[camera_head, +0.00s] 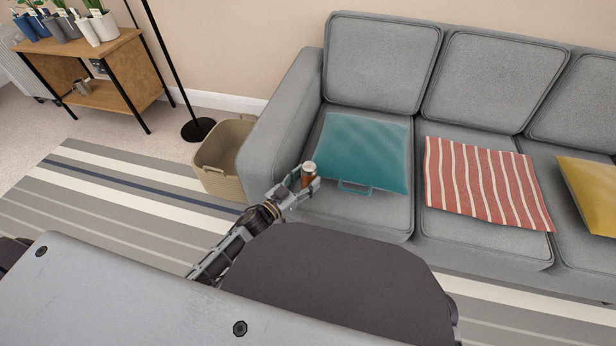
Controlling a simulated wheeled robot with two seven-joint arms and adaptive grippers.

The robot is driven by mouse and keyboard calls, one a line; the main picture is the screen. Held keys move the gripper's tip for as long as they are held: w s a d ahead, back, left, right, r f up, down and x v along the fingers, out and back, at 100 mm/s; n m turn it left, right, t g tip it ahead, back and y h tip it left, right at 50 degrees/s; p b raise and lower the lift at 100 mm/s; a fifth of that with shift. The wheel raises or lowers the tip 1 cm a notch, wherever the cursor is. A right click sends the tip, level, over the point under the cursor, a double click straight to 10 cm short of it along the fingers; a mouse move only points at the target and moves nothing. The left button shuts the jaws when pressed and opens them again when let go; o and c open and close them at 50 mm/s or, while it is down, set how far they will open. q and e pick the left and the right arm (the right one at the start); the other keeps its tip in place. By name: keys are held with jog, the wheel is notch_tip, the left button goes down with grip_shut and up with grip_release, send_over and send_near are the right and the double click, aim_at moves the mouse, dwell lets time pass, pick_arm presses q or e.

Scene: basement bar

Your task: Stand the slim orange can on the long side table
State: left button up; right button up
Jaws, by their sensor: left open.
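The slim orange can (309,174), with a silver top, is upright at the left seat of the grey sofa. My left gripper (304,182) is open, with its fingers close around the can's lower part; I cannot tell whether they touch it. The gripper hides the can's base, so what it rests on is not clear. The long side table (122,42), with a wooden top and black legs, stands against the wall at the far upper left. My right gripper is not in view.
Several plant pots and bottles (83,30) crowd the side table's left part. A small metallic item (81,87) is on its lower shelf. A floor lamp base (198,129) and wicker basket (222,160) stand between table and sofa (283,110). A teal cushion (365,150) lies beside the can.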

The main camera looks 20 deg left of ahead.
aim_at(303, 181)
pick_arm(q)
jog(key=p+v, duration=0.1)
jog(key=v, duration=0.4)
jog(key=p+v, duration=0.1)
jog(key=v, duration=0.4)
jog(key=shift+s+p, duration=0.25)
jog(key=shift+p, duration=0.05)
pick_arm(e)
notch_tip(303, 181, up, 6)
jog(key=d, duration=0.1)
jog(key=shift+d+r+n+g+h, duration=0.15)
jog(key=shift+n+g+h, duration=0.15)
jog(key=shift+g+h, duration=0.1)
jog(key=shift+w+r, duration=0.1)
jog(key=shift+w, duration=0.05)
